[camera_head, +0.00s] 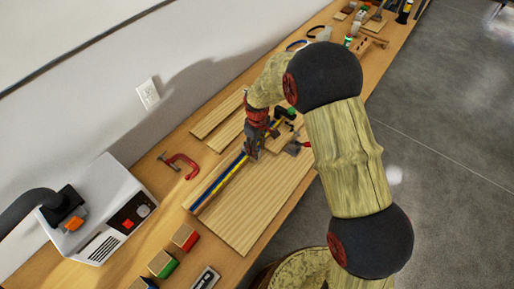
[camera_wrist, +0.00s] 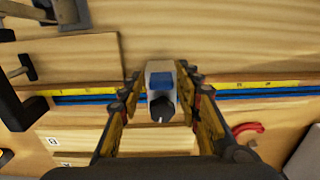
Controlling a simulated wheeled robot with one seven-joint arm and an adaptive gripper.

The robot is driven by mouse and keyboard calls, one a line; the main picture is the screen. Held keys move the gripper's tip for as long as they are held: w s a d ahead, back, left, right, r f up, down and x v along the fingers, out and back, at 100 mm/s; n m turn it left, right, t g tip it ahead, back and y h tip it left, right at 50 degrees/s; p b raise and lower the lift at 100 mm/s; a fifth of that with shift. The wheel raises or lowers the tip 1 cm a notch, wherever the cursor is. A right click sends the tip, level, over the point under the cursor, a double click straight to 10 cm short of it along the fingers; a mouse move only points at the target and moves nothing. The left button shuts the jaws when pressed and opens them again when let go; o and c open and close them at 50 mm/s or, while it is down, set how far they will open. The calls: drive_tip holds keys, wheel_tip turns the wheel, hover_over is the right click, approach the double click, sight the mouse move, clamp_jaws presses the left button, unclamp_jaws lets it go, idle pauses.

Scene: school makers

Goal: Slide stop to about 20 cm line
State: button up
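The stop (camera_wrist: 162,78) is a small grey block with a blue top face and a black knob. It sits on a blue track (camera_wrist: 260,92) beside a yellow ruler strip (camera_wrist: 239,85), whose numbers are too small to read. In the wrist view my gripper (camera_wrist: 160,80) has one finger on each side of the stop, apparently with narrow gaps. In the head view my gripper (camera_head: 252,150) is low at the far end of the visible blue track (camera_head: 220,182) on a wooden board (camera_head: 255,205). The stop is not clearly visible there.
A red clamp (camera_head: 182,164) lies left of the board, near a white machine (camera_head: 110,215) with a dark hose. Colored blocks (camera_head: 186,237) sit at the board's near end. Dark tool parts (camera_head: 285,130) stand just beyond my gripper. The visible track toward the near end looks clear.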

drive_tip(key=shift+o, duration=0.5)
drive_tip(key=shift+a+r, duration=0.1)
wheel_tip(320, 180, up, 12)
idle(0.7)
